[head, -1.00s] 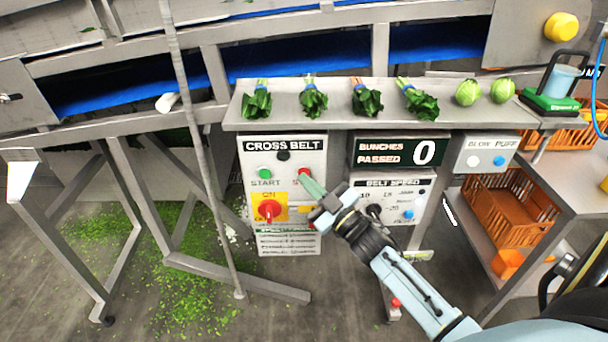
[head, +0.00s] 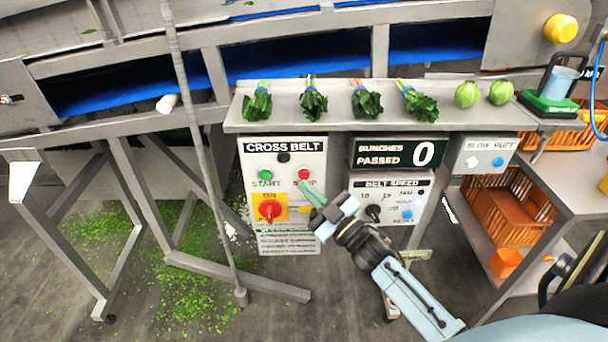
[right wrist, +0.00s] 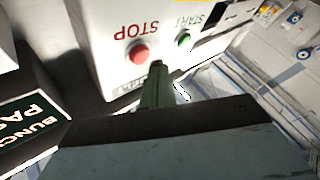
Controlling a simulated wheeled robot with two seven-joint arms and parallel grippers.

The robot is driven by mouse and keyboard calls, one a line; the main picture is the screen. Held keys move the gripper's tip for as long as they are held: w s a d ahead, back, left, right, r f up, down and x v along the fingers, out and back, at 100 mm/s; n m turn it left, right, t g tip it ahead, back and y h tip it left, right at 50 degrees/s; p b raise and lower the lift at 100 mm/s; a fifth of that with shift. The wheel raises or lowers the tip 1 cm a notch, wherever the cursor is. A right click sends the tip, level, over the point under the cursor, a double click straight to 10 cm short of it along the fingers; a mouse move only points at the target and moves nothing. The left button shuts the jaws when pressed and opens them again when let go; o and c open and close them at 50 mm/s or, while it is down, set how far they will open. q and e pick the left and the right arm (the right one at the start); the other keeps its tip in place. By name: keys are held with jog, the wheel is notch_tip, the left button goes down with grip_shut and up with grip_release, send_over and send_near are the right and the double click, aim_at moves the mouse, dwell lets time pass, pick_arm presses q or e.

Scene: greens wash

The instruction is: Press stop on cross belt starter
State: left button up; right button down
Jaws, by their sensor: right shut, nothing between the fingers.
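The cross belt starter (head: 314,144) is a grey panel below the shelf in the head view. Its red stop button (head: 304,174) sits right of the green start button (head: 265,175). The stop button (right wrist: 139,53) and start button (right wrist: 183,40) also show upside down in the right wrist view. My right gripper (head: 306,188) is shut and empty, its green fingertips just below the stop button in the head view. In the right wrist view the fingertips (right wrist: 157,68) appear beside the stop button, with a small gap in the picture. My left gripper is not in view.
A red rotary switch (head: 269,209) is on the starter's lower left. Right of it are the bunches-passed display (head: 398,153), belt speed panel (head: 408,190) and blow puff box (head: 487,156). Leafy bunches and two green heads lie on the shelf (head: 290,124) above. A slanted pole (head: 205,150) stands left.

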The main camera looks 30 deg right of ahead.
pick_arm(q)
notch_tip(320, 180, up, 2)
jog(key=shift+p, duration=0.85)
pick_arm(e)
jog(key=s+a, duration=0.1)
jog(key=s, duration=0.1)
jog(key=s+a, duration=0.1)
jog(key=s, duration=0.1)
jog(key=shift+a, duration=0.2)
jog(key=shift+w, duration=0.1)
